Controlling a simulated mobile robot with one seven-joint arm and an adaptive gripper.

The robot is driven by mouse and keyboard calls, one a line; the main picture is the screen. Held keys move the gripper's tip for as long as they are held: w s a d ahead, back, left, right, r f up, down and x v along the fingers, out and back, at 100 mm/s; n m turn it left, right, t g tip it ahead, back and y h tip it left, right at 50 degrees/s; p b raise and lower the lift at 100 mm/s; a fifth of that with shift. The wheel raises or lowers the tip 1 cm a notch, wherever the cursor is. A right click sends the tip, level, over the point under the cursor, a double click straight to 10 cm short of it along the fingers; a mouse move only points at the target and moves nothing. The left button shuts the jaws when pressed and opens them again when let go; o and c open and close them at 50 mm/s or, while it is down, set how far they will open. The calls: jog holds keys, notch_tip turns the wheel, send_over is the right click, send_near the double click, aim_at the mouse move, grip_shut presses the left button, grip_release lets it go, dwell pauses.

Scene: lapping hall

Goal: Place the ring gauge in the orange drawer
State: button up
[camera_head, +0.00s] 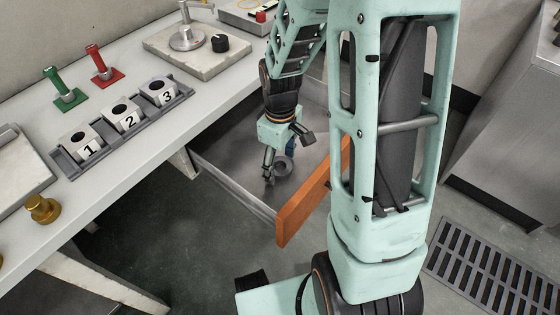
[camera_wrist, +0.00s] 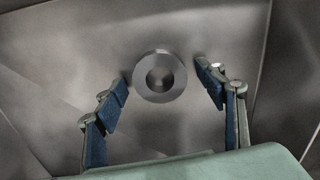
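The ring gauge (camera_wrist: 134,78) is a dark grey ring with a round hole. In the head view the ring gauge (camera_head: 284,167) is inside the open orange drawer (camera_head: 312,199), near its floor. The drawer has grey walls and an orange front; its grey floor (camera_wrist: 228,30) fills much of the wrist view. My gripper (camera_head: 277,172) reaches down into the drawer by the ring. In the wrist view the fingers of my gripper (camera_wrist: 162,88) are spread, one each side of the ring, with gaps visible. Whether the ring rests fully on the floor is hard to tell.
The bench (camera_head: 140,180) carries a rack of numbered blocks (camera_head: 122,117), a green-handled gauge (camera_head: 64,90), a red-handled gauge (camera_head: 104,66), a brass knob-shaped piece (camera_head: 42,208) and a lapping plate (camera_head: 196,48). A floor grate (camera_head: 492,270) lies at right.

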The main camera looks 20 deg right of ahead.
jog(key=shift+r, duration=0.1)
notch_tip(320, 180, up, 12)
jog(key=p, duration=0.4)
jog(key=shift+r, duration=0.15)
dwell(0.3)
